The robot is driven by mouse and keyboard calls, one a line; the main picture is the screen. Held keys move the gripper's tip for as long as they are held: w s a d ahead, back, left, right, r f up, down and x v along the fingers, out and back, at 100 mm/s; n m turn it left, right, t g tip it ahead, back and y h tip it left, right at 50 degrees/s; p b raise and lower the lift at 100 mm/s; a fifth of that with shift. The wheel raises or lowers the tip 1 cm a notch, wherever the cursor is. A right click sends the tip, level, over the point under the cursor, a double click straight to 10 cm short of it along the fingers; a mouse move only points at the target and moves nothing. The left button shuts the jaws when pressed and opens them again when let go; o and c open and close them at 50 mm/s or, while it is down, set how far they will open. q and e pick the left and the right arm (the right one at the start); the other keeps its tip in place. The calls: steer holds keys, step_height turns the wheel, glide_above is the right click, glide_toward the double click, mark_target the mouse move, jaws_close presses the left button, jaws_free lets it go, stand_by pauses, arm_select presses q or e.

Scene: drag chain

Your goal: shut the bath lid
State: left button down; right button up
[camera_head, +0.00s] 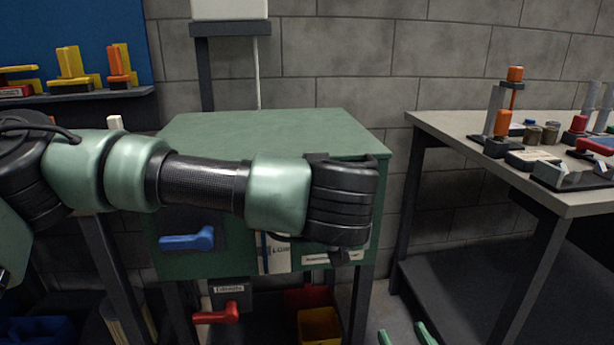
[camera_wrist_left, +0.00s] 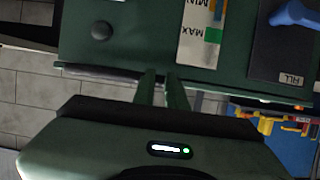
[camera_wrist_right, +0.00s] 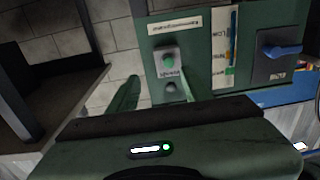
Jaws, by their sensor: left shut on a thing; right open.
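The green bath (camera_head: 170,190) is a box on dark legs. Its flat green lid (camera_head: 280,130) looks level on top in the head view; any small gap at the front is hard to judge. My left arm crosses the bath's front, and its wrist hides the left gripper there. In the left wrist view my left gripper (camera_wrist_left: 162,77) has its fingers close together at the lid's front lip (camera_wrist_left: 235,93), shut on it as far as I can see. My right gripper (camera_head: 405,332) is open and empty, low in front and to the right of the bath; it also shows in the right wrist view (camera_wrist_right: 157,78).
A red handle (camera_head: 217,314) and yellow bin (camera_head: 320,325) are below. A workbench (camera_head: 450,130) with tools stands right, with a floor gap between.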

arm_select(q)
steer(key=shift+w+a+r, duration=0.1)
steer(key=shift+w+a, duration=0.1)
steer(key=shift+w, duration=0.1)
